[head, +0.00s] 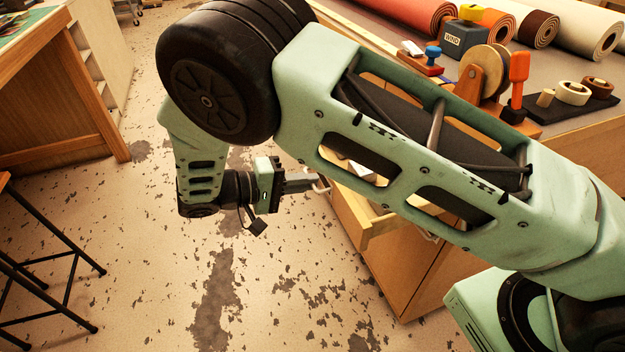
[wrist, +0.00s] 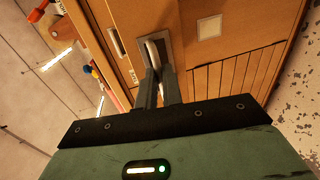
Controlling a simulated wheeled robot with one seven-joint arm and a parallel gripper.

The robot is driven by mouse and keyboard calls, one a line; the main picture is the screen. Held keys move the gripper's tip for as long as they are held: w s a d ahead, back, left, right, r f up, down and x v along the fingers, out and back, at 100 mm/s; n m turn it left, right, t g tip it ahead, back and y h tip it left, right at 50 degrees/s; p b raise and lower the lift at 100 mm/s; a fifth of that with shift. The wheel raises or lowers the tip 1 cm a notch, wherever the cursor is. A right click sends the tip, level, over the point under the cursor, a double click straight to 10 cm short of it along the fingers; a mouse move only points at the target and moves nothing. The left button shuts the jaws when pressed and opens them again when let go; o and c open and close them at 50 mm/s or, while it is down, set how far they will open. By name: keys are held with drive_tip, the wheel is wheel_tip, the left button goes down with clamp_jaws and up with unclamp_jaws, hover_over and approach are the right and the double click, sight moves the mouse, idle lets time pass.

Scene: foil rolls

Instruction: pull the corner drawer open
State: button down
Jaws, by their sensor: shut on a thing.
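The corner drawer (head: 378,228) is at the corner of the wooden bench, partly behind my arm in the head view. Its pale rim stands out from the cabinet, so it looks partly open; how far is hidden by my arm. My gripper (head: 308,184) is at the drawer front, shut on the pale drawer handle (head: 322,184). In the wrist view, the fingers of my gripper (wrist: 160,80) close around the handle (wrist: 153,52), which sits on a grey plate on the orange wood front. A pale label (wrist: 209,27) is beside it.
The bench top carries foil rolls (head: 530,28), a dark weight block (head: 464,38), stamps and tape rolls (head: 572,92). A wooden desk (head: 60,130) and a dark-legged stool (head: 45,275) stand at left. The worn floor (head: 270,270) between is clear.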

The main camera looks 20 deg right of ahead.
drive_tip(key=c, duration=1.6)
unclamp_jaws()
drive_tip(key=shift+o, duration=0.2)
drive_tip(key=v, duration=1.7)
drive_tip(key=shift+a+b, duration=0.2)
drive_tip(key=shift+b, duration=0.25)
drive_tip(key=shift+r, duration=0.1)
